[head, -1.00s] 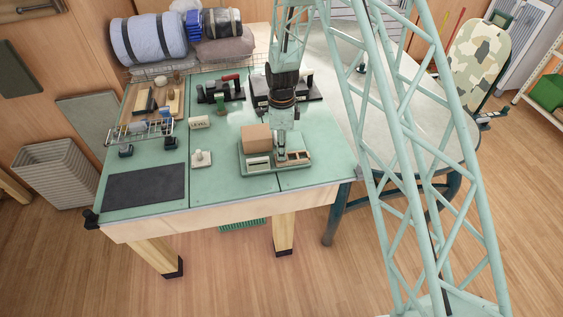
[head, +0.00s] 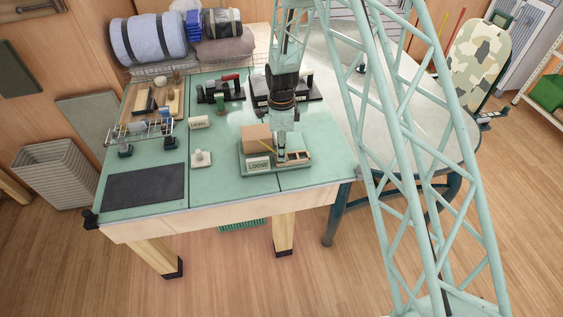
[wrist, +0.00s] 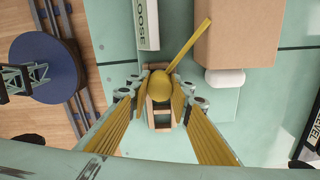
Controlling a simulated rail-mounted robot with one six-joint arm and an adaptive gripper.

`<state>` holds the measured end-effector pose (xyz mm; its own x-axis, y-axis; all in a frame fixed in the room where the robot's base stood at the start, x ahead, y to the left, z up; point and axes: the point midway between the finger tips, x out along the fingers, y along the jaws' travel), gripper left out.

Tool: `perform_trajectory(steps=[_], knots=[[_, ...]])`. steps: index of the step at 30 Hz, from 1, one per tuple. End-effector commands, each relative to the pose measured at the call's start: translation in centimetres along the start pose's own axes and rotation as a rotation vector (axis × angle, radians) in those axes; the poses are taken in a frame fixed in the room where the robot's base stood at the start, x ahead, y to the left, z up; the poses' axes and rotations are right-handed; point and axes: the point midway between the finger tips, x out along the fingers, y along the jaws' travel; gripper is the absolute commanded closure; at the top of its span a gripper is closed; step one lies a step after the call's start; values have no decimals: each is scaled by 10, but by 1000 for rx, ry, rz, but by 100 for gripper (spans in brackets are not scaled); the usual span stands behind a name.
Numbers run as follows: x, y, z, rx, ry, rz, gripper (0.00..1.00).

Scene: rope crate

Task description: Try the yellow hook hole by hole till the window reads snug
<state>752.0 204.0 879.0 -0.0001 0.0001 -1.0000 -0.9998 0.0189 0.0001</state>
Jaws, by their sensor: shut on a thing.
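The yellow hook (wrist: 158,86) has a rounded knob between my fingertips and a straight yellow bar running up and to the right. My gripper (wrist: 160,88) is shut on the knob. In the head view, my gripper (head: 285,147) is low over the right part of a green tray (head: 262,173). A wooden piece with openings (head: 298,156) lies beneath it; it also shows under the knob in the wrist view (wrist: 160,118). The knob hides whether the hook sits in a hole. The white window (head: 258,164) reads LOOSE. A thin yellow line (head: 269,146) crosses the box beside it.
A cardboard box (head: 256,138) stands on the tray, close left of my gripper. A white knobbed block (head: 201,158), a label block (head: 199,122) and a dark mat (head: 144,186) lie further left. Racks with black parts (head: 268,92) stand behind. The bench between is clear.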

Motion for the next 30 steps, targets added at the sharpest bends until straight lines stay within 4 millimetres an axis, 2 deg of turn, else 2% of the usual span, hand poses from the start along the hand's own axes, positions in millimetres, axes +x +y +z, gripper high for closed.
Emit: perform_trajectory(steps=[5,6,11,30], knots=[[0,0,0,0,0,0,95],[0,0,0,0,0,0,80],[0,0,0,0,0,0,65],[-4,0,0,0,0,-1,65]])
